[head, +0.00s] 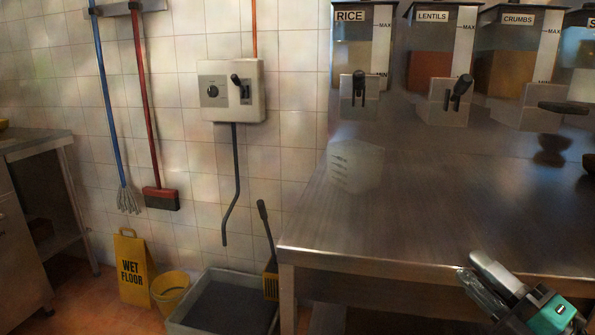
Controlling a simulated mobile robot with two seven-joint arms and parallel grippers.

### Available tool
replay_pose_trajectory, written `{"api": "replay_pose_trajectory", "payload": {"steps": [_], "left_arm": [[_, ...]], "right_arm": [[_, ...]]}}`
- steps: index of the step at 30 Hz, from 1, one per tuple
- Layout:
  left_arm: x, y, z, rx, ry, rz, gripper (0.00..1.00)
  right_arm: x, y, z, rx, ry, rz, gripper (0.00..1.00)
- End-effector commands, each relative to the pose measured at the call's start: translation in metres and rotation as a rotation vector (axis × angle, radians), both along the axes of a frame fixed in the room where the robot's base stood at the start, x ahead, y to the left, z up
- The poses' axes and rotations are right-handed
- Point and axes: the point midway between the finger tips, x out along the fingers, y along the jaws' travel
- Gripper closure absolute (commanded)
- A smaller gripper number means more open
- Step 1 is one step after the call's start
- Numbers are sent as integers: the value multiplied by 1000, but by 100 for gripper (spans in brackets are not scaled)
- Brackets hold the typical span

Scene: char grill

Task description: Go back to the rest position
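My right gripper (472,267) is at the lower right, over the front edge of the steel table (420,215). Its two fingers point up and to the left, close to each other. Nothing shows held between them, but the angle does not show whether they are apart or touching. My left gripper is not in view.
Dispensers for rice (361,50), lentils (432,65) and crumbs (508,70) hang above. A wet floor sign (132,268), yellow bucket (170,292) and grey tub (225,305) stand on the floor. The table's middle is clear.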

Motion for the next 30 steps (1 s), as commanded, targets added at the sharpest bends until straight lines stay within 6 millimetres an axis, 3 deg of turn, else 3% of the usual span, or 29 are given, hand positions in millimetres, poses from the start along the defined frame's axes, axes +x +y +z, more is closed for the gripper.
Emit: {"api": "replay_pose_trajectory", "payload": {"steps": [3, 7, 12, 14, 15, 21, 25, 30], "left_arm": [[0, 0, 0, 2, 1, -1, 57], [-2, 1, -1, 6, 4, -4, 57], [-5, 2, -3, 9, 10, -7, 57], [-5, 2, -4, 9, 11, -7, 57], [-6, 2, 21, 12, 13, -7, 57], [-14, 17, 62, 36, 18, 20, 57], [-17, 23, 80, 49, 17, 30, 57], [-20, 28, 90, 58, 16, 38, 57]], "right_arm": [[-6, 5, -84, 457, 315, -123, 68], [-32, 31, -174, 847, 664, -250, 68], [-91, 100, -266, 1220, 1103, -375, 68], [-116, 131, -288, 1328, 1259, -407, 68], [-116, 126, -264, 1326, 1252, -415, 68], [-120, 110, -219, 1307, 1222, -445, 68], [-123, 103, -201, 1300, 1210, -458, 68], [-126, 97, -192, 1296, 1200, -469, 68]]}}
